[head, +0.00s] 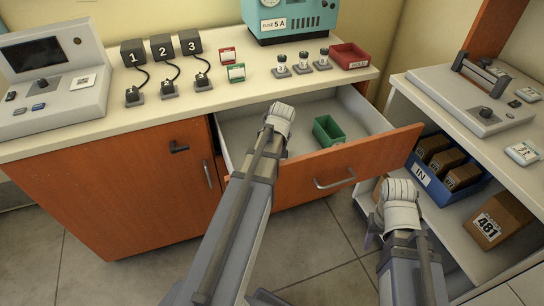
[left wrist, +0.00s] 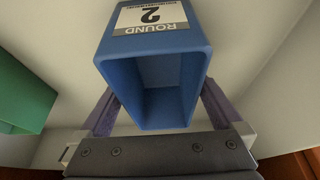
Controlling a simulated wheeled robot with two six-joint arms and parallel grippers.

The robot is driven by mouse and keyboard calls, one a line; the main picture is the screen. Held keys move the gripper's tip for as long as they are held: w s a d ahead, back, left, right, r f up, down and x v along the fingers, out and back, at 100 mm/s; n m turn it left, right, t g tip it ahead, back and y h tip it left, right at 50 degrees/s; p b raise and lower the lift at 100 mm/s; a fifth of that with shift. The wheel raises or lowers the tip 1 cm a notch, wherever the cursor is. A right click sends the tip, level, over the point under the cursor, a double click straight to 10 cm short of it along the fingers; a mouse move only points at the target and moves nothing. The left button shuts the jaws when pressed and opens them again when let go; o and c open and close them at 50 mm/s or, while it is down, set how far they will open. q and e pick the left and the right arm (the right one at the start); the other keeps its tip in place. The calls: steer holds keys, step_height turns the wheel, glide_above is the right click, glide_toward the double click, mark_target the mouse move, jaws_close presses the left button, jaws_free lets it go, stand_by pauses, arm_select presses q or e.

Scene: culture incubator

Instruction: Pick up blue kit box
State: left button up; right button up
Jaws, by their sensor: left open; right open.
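The blue kit box (left wrist: 155,75), open-topped with a "ROUND 2" label, is in the left wrist view between the two purple fingers of my left gripper (left wrist: 160,100). The fingers stand on either side of it, and I cannot tell whether they touch it. In the head view my left arm reaches over the open drawer (head: 360,115) and hides the box and the fingers. My right gripper (head: 376,228) is open by the lower right shelf, its fingers mostly hidden by its wrist.
A green box (head: 328,130) stands in the drawer to the right of my left wrist, and also shows in the left wrist view (left wrist: 22,90). A blue "IN" bin (head: 432,184) with brown boxes and another brown box (head: 497,220) sit on the right shelf.

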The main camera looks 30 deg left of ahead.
arm_select(q)
steer(key=shift+a+f, duration=0.1)
steer(key=shift+f, duration=0.45)
arm_select(e)
steer(key=shift+f, duration=0.55)
arm_select(q)
steer(key=c, duration=1.3)
steer(key=shift+o, duration=0.2)
steer(key=shift+r, duration=0.15)
arm_select(e)
steer(key=shift+r, duration=0.1)
arm_select(q)
step_height(320, 180, up, 28)
steer(key=p, duration=2.8)
steer(key=shift+r, duration=0.15)
arm_select(e)
step_height(320, 180, up, 28)
steer(key=shift+r, duration=0.2)
